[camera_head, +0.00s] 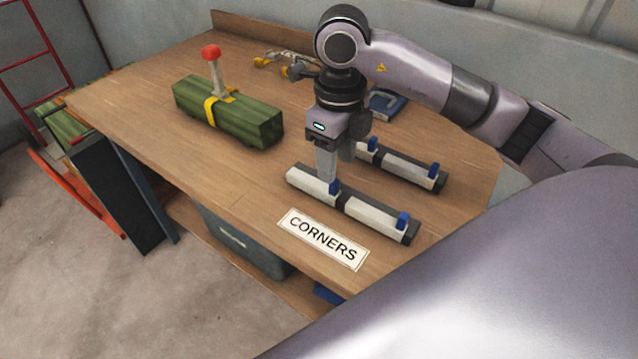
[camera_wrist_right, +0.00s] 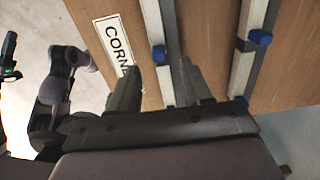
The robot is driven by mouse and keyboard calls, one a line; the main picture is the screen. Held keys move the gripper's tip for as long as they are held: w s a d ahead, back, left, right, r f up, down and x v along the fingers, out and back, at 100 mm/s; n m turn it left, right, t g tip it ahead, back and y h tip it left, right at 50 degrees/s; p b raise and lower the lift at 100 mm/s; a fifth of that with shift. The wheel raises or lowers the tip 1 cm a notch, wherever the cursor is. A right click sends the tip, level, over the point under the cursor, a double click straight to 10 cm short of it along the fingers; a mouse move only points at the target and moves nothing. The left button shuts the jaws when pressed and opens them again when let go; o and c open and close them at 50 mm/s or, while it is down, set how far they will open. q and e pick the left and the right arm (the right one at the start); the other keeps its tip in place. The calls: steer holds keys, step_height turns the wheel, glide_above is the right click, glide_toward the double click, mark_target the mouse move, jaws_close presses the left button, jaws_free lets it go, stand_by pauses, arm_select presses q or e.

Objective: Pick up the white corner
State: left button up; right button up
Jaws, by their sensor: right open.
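Two long white corner pieces lie roughly parallel on the wooden table, each with blue clips and dark parts. The front white corner (camera_head: 372,214) is nearer the table's front edge; the rear white corner (camera_head: 402,168) lies behind it. My right gripper (camera_head: 337,167) points down over the left half of the front one, fingers apart and empty. In the right wrist view, the front corner (camera_wrist_right: 152,22) runs between the open fingers (camera_wrist_right: 160,72), and the rear corner (camera_wrist_right: 243,62) lies to their right. Contact cannot be told. A dark arm end (camera_wrist_right: 9,52), apparently my left gripper, is at the left edge.
A "CORNERS" label (camera_head: 323,239) lies in front of the pieces. A green block (camera_head: 228,113) with a red-knobbed lever stands to the left. A blue item (camera_head: 386,103) and yellow-ended fittings (camera_head: 262,62) lie at the back. Left-front tabletop is clear.

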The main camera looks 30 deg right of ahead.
mark_target(328, 193)
steer(key=f, duration=0.5)
steer(key=shift+w+a+f, duration=0.15)
steer(key=shift+w+f, duration=0.05)
steer(key=shift+w, duration=0.05)
jaws_close()
